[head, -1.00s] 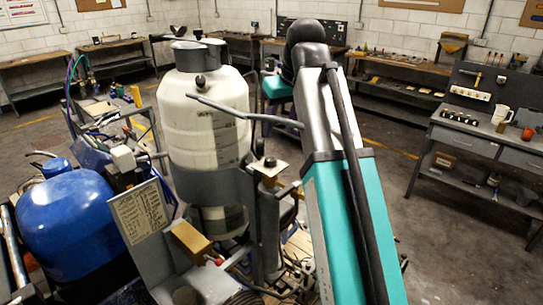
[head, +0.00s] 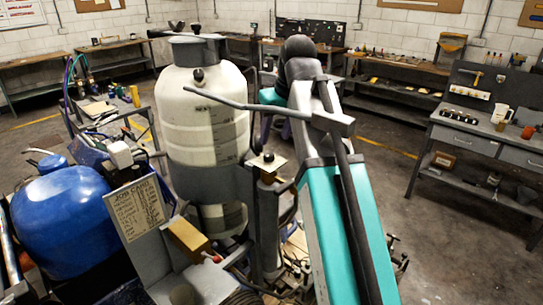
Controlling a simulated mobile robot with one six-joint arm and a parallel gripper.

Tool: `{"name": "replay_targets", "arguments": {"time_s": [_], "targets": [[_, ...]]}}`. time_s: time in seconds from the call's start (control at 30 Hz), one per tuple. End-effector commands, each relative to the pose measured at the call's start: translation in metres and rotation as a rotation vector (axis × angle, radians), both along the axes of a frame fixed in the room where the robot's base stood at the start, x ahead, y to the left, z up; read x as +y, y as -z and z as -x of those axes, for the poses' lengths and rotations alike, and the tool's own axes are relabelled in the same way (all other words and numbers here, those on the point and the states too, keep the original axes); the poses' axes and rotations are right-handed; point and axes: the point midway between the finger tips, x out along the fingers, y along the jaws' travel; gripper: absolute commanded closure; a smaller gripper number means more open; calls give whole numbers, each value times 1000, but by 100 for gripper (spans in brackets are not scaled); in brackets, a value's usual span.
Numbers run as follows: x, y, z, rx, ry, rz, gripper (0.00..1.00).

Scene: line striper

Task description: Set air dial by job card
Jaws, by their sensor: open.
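The job card (head: 139,209), a cream sheet with dark handwriting headed "JOB CARD", is fixed to a tilted grey panel on the striper at lower left. Its lines are too small to read. A brass-coloured block (head: 188,237) with a red-tipped lever (head: 211,257) sits just right of the card. A small pale plate with a black knob (head: 268,158) stands on a post right of the white tank. I cannot make out a dial face or pointer on any of these. My teal and grey arm crosses the middle right; my gripper is not visible.
The large white tank (head: 205,120) with a grey lid stands mid-machine, with a thin grey bar beside it. A blue tank (head: 62,222) is at left. A workbench (head: 470,140) with drawers stands at right. Bare concrete floor (head: 400,175) lies between.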

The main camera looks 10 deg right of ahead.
Motion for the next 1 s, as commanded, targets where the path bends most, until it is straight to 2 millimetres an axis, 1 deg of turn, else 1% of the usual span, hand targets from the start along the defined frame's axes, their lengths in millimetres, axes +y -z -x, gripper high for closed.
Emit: {"name": "replay_targets", "arguments": {"time_s": [0.03, 0.6, 0.8, 1.0], "targets": [[1, 8, -2, 0, 0, 0, 55], [5, 55, -21, 0, 1, 0, 55], [6, 69, -27, 0, 2, 0, 55], [7, 75, -30, -1, 2, 0, 55]]}}
